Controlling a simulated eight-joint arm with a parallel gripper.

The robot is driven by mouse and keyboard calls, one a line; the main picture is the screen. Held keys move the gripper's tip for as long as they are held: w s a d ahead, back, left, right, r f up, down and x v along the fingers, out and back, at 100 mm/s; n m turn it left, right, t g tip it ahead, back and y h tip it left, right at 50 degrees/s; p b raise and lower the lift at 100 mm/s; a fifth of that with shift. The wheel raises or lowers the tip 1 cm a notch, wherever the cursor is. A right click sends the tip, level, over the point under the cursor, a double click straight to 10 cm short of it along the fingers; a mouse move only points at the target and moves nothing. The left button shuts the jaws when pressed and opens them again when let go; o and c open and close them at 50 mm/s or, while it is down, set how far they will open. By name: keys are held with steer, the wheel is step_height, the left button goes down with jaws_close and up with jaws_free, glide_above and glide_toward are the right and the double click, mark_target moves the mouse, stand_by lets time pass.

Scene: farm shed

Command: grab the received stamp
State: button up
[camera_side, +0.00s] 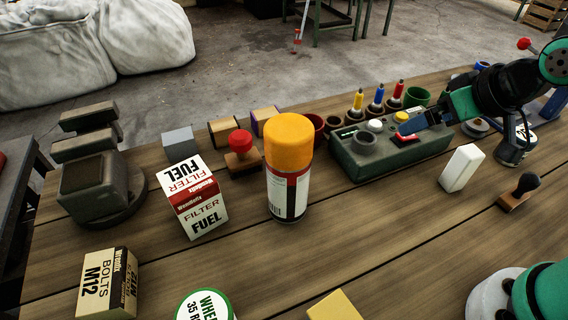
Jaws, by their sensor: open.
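Two hand stamps stand on the wooden table, and no wording shows on either. One is a stamp with a red knob (241,145) on a wooden block, left of the spray can. The other is a stamp with a black knob (525,184) on a wooden block at the right. I cannot tell which is the received stamp. My gripper (462,135) hangs at the upper right, open and empty, its blue finger in front of the green organiser. It is up and left of the black-knobbed stamp and apart from both stamps.
An orange-capped spray can (288,165) and a fuel filter box (196,200) stand centre-left. A white block (461,168) lies near the black-knobbed stamp. A bolts box (107,285) is front left. Bare planks lie front right of centre.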

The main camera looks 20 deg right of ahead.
step_height(320, 180, up, 4)
steer(key=g, duration=0.7)
glide_above(521, 190)
steer(key=d, duration=0.1)
step_height(521, 190, down, 11)
steer(key=shift+w+r, duration=0.1)
steer(key=shift+w, duration=0.05)
steer(key=shift+f, duration=3.2)
steer(key=c, duration=1.1)
